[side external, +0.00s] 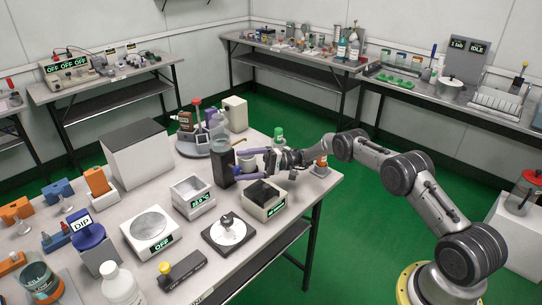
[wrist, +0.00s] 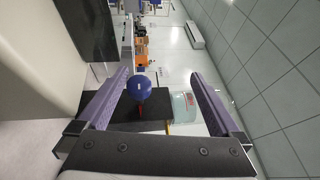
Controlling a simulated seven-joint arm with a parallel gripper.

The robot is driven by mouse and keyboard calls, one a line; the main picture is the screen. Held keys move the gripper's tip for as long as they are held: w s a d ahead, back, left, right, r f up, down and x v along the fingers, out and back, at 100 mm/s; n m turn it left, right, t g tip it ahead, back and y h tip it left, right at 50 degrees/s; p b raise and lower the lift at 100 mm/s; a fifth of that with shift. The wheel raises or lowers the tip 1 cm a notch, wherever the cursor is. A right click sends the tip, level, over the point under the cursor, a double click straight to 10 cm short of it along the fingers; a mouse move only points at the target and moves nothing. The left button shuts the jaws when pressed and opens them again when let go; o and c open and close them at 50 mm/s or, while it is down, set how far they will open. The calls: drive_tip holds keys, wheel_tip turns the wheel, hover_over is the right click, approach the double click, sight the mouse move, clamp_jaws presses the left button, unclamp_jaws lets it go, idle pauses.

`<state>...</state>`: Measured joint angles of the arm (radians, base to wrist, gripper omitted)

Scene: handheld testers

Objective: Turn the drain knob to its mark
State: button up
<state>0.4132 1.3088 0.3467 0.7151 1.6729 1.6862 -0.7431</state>
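A round blue knob (wrist: 139,90) with a small red part below it shows between my fingers in the wrist view, in front of a dark block (wrist: 128,120). I take it for the drain knob; its mark cannot be made out. In the side view a tall dark vessel (side external: 221,165) stands near the table's right side, and the knob is not clear there. My gripper (side external: 240,163) is level, right of the vessel, its purple fingers pointing at it. The fingers are apart and empty (wrist: 160,76). Whether they touch anything cannot be told.
A pale open box with a dark inside (side external: 262,198) stands just in front of my gripper. A round stand with bottles (side external: 192,145) is behind the vessel. A green-capped bottle (side external: 279,136) is close behind my wrist, and a small orange-marked bottle (side external: 320,166) is to its right.

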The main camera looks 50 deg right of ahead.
drive_tip(key=s+r, duration=1)
drive_tip(key=s, duration=0.2)
drive_tip(key=shift+s+a+r+n, duration=0.15)
drive_tip(key=shift+s+r+n, duration=0.05)
drive_tip(key=shift+s+n, duration=0.1)
